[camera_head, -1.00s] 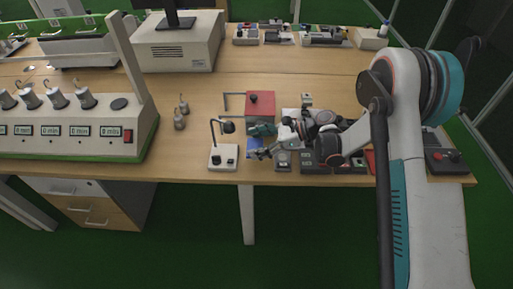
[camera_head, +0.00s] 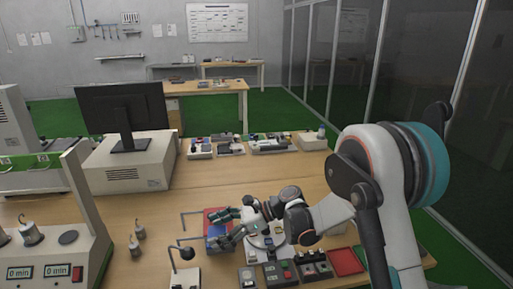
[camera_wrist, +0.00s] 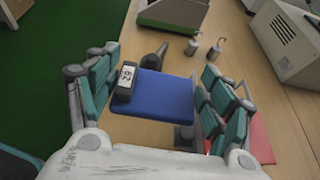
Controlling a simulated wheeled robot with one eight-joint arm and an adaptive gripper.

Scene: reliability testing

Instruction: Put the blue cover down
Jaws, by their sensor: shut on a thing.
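The blue cover (camera_wrist: 165,97) is a flat, bright blue panel in the wrist view, between the teal finger pads of my gripper (camera_wrist: 160,92). In the head view my gripper (camera_head: 222,229) is over the front part of the table, beside a red panel (camera_head: 211,214). Only a little of the blue cover (camera_head: 214,231) shows there between the fingers. Whether the cover touches anything below is hidden.
The red panel also shows at right in the wrist view (camera_wrist: 261,140). A small lamp-like stand (camera_head: 184,262) is left of my gripper. Control boxes (camera_head: 280,274) and a red tray (camera_head: 344,261) lie to the right. Small metal weights (camera_head: 137,241) stand left. Bare table lies behind.

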